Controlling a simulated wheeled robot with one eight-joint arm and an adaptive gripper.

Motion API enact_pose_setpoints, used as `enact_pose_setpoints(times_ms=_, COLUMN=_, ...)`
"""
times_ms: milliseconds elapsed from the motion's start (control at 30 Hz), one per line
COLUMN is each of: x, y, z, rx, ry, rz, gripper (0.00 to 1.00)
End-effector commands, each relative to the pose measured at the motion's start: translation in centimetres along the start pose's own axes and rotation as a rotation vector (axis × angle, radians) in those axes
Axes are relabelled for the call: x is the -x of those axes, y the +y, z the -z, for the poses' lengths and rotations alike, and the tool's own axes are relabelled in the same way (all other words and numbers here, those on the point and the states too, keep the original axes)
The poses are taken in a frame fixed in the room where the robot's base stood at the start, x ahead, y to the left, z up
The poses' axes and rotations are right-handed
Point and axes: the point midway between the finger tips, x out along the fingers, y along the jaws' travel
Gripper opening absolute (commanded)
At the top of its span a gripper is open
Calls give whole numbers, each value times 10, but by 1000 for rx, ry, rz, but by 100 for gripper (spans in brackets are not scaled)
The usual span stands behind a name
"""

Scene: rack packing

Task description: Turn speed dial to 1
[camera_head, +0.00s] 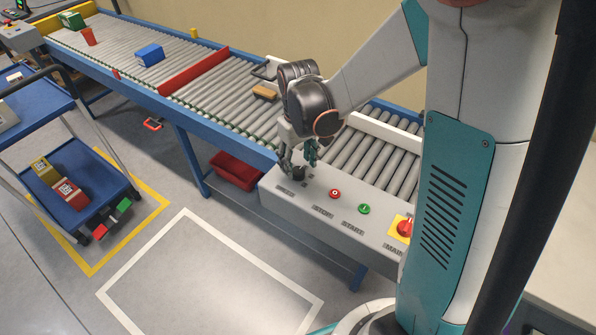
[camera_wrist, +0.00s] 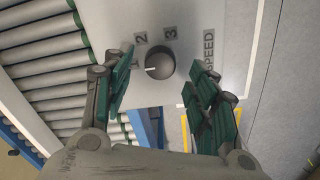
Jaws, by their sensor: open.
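The dark round speed dial (camera_wrist: 160,64) sits on the grey control panel (camera_wrist: 218,20) beside the labels 2, 3 and SPEED in the wrist view. A label at the left is partly hidden by my left finger. The dial's white mark points left, towards that finger, away from 2 and 3. My gripper (camera_wrist: 161,84) is open, with one green-padded finger on each side of the dial; I see no clear contact. In the head view, my gripper (camera_head: 298,156) is just above the dial (camera_head: 299,173) at the panel's left end.
The panel also carries a red button (camera_head: 335,194), a green button (camera_head: 364,209) and a red main switch (camera_head: 404,228) on yellow. A roller conveyor (camera_head: 225,92) runs behind it. A blue cart (camera_head: 35,110) stands at left. The floor in front is clear.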

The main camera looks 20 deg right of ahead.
Motion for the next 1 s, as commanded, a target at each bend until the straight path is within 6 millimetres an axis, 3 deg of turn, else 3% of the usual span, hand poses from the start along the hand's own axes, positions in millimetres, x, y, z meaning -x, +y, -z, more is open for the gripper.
enact_pose_setpoints(times_ms=200, x=-23, y=0, z=0, rx=0, ry=0, rz=0, gripper=53)
enact_pose_setpoints(times_ms=567, x=-25, y=0, z=0, rx=0, ry=0, rz=0, gripper=53)
enact_pose_setpoints(times_ms=767, x=-25, y=0, z=0, rx=0, ry=0, rz=0, gripper=8)
enact_pose_setpoints(times_ms=1000, x=-25, y=0, z=0, rx=-36, ry=0, rz=0, gripper=7)
